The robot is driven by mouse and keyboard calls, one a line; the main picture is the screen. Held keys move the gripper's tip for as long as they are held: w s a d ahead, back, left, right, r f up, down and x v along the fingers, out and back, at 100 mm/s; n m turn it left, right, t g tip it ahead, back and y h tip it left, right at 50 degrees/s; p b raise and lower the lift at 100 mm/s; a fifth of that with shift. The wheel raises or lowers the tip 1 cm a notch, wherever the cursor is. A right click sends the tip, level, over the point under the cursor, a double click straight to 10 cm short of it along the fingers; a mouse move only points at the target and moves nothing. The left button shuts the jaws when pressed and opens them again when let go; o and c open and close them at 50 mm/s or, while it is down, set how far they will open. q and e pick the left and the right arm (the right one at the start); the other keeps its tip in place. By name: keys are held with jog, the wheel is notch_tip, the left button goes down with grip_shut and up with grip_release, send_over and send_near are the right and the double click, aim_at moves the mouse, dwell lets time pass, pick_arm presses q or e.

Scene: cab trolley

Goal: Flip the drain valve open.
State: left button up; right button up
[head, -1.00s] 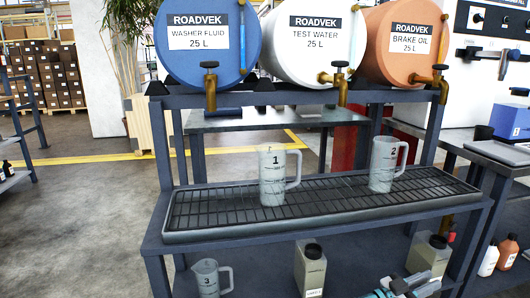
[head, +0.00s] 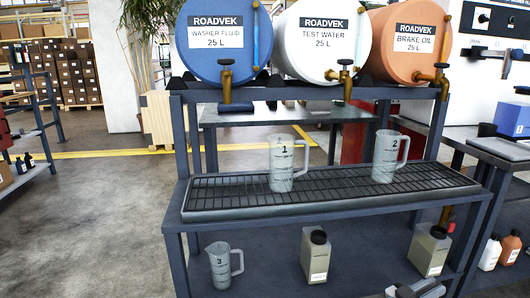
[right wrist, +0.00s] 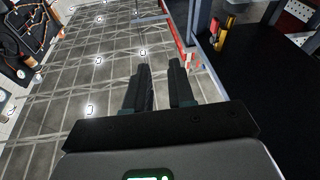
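Three drums lie in a row on top of a dark rack: a blue washer fluid drum (head: 205,62), a white test water drum (head: 300,62) and an orange brake oil drum (head: 390,62). Each has a brass tap at its front: the washer fluid tap (head: 226,82), the test water tap (head: 346,80) and the brake oil tap (head: 440,76). I cannot tell which is the drain valve. My right gripper (head: 415,289) is low at the bottom edge, far below the taps. In the right wrist view its fingers (right wrist: 160,66) are apart with nothing between them. My left gripper is not in view.
Jug 1 (head: 283,165) and jug 2 (head: 386,158) stand on the rack's grated tray (head: 225,202). Jug 3 (head: 221,265) and two canisters (head: 315,258) (head: 429,252) stand on the lower shelf. A bench (head: 500,150) is at the right.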

jog(key=a+f+n+t+y, duration=0.7)
jog(key=a+f+n+y, duration=0.3)
jog(key=f, duration=0.4)
jog(key=s+a+f+n+g+y, duration=0.1)
jog(key=s+a+f+g+y, duration=0.1)
jog(key=s+a+f+y, duration=0.45)
jog(key=s+a+f+n+g+y, duration=0.1)
jog(key=s+a+f+g+y, duration=0.3)
jog(key=s+a, duration=0.55)
jog(key=s+a+f+g+y, duration=0.35)
jog(key=s+a+g, duration=0.2)
jog(key=s, duration=0.65)
notch_tip(320, 180, up, 32)
jog(key=a+p, duration=0.1)
jog(key=p, duration=3)
jog(key=shift+s+f, duration=0.25)
jog(key=shift+s, duration=0.15)
